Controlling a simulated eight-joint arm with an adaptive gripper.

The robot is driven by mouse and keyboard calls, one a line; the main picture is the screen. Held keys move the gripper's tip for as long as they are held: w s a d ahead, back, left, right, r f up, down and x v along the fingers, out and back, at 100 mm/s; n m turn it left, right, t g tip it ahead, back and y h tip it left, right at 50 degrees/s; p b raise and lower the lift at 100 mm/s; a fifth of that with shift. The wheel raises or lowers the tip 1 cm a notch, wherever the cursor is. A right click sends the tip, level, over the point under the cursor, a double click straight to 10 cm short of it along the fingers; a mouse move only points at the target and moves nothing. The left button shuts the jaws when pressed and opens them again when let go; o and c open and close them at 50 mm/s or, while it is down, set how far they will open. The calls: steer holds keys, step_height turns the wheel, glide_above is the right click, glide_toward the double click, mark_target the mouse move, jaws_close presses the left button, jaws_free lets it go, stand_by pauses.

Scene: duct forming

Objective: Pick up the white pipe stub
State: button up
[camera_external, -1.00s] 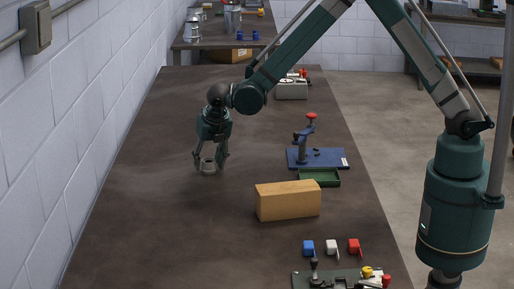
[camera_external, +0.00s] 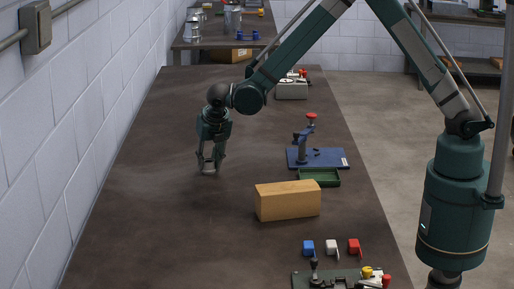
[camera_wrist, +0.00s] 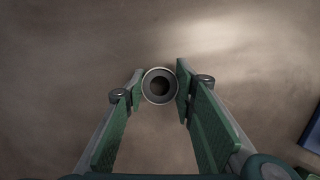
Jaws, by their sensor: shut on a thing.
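The pipe stub (camera_wrist: 159,100) shows end-on in the wrist view as a pale grey ring around a dark hole, upright between the fingertips. My gripper (camera_wrist: 160,86) is shut on it, with a green-padded finger on its left and another on its right. In the external view my gripper (camera_external: 208,169) points down at the left part of the dark table. The stub is mostly hidden between the fingers there, and I cannot tell if it touches the tabletop.
A cardboard-brown block (camera_external: 287,202) lies right of my gripper. Behind it are a green tray (camera_external: 320,178) and a blue fixture (camera_external: 318,158). Blue, white and red pieces (camera_external: 331,247) sit in front. The table (camera_external: 150,215) around my gripper is clear; a wall runs along the left.

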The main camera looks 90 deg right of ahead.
mark_target(208, 162)
steer(key=shift+r, duration=0.1)
step_height(208, 162, up, 10)
steer(key=shift+p, duration=0.45)
stand_by(0.7)
